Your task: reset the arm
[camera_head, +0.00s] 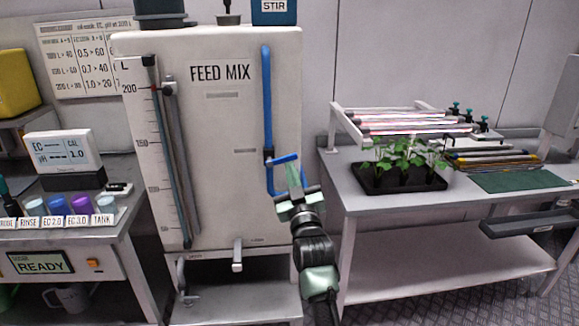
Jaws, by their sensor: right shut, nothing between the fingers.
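My right arm (318,275) reaches up from the bottom of the head view, right of centre. My right gripper (294,178) is shut and empty. Its tips are in front of the right edge of the white FEED MIX tank (222,125). They appear just below a blue lever (284,159) on the tank's blue pipe (267,95). I cannot tell whether they touch the lever. My left gripper is not in view.
On the right, a bench (360,208) bears a black tray (400,187) of seedlings, a lamp rack (415,128) and a green mat (508,180). On the left stand a meter (65,153), labelled cups (80,203) and a READY display (40,262). Patterned floor shows at lower right.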

